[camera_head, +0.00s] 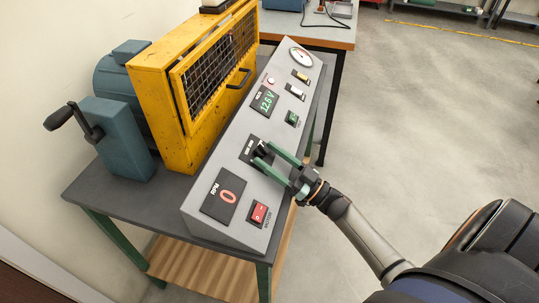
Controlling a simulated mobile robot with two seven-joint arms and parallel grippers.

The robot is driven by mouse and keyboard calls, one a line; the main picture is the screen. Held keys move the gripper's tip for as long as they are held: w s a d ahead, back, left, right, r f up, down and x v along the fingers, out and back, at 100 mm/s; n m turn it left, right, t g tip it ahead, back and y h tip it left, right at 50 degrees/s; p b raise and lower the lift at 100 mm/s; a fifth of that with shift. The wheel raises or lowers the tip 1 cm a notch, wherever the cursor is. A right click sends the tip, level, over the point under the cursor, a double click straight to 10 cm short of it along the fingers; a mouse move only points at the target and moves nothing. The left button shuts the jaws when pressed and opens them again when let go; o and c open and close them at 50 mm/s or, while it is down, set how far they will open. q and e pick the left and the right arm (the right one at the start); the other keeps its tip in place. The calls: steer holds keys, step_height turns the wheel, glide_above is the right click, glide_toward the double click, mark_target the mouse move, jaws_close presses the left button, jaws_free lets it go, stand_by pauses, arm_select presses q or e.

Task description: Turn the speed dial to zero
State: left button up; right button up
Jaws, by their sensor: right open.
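The speed dial, a small black knob (261,153) on a black plate, sits mid-panel on the sloped grey control box (213,168). My right gripper (263,153) reaches in from the lower right. Its two green fingers are open, with their tips on either side of the knob. I cannot tell whether they touch it. The fingers partly hide the dial and its markings, so its setting cannot be read. My left gripper is not in view.
A green display (265,99), several small switches and a round gauge (301,57) lie farther along the panel. A yellow mesh guard (160,110) and a crank handle (58,118) stand left.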

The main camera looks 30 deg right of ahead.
steer(key=shift+w+a+r, duration=0.1)
steer(key=shift+w, duration=0.1)
jaws_close()
stand_by(0.5)
